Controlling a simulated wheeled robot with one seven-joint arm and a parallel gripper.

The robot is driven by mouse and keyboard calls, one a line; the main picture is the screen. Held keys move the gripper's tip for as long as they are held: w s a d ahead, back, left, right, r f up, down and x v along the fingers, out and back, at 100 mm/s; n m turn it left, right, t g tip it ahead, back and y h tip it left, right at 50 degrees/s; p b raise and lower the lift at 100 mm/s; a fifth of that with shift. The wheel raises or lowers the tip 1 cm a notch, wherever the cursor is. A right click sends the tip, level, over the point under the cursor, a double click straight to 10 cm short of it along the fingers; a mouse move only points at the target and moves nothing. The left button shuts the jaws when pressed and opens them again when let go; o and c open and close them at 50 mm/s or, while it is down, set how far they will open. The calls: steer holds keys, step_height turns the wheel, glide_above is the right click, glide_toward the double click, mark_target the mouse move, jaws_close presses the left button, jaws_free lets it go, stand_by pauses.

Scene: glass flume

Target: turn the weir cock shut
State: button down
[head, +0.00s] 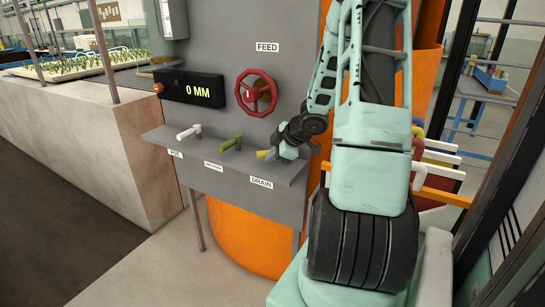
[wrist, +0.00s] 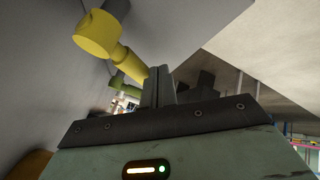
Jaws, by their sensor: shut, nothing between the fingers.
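Three lever cocks stand in a row on the grey panel's shelf: a white cock (head: 188,132) at left, a green cock (head: 231,143) in the middle and a yellow cock (head: 265,154) at right. The yellow one is above the label DRAIN. The other two labels are too small to read surely, so I cannot tell which is the weir cock. My gripper (wrist: 158,74) is shut and empty, its fingertips close against the yellow cock's lever (wrist: 132,62); contact is unclear. The green cock (wrist: 125,87) shows behind it in the wrist view. In the head view my wrist partly hides the fingers.
A red handwheel (head: 257,92) under the FEED label is on the panel above the shelf. A black display (head: 190,90) reads 0 MM. A concrete-walled trough (head: 100,135) is at left. Coloured bars (head: 440,170) stand at right, behind my arm. Floor in front of the shelf is clear.

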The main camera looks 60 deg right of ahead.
mark_target(266, 152)
steer(key=shift+w+f+m+h+b, duration=0.1)
steer(key=shift+w+m+h+b, duration=0.15)
steer(key=shift+m+h+b, duration=0.2)
steer(key=shift+w+d+f+m+h+b, duration=0.15)
steer(key=shift+w+m+h+b, duration=0.5)
steer(key=shift+m+b, duration=0.4)
steer(key=shift+w+d+m+g+h+b, duration=0.2)
steer(key=shift+w+m+g+h+b, duration=0.15)
steer(key=shift+m, duration=0.25)
steer(key=shift+w+d+r, duration=0.2)
steer(key=shift+w+d+r+p, duration=0.15)
steer(key=shift+w+d+p, duration=0.25)
steer(key=shift+w+p, duration=0.1)
steer(key=shift+w+d+p, duration=0.35)
steer(key=shift+d+p, duration=0.1)
steer(key=shift+p, duration=0.2)
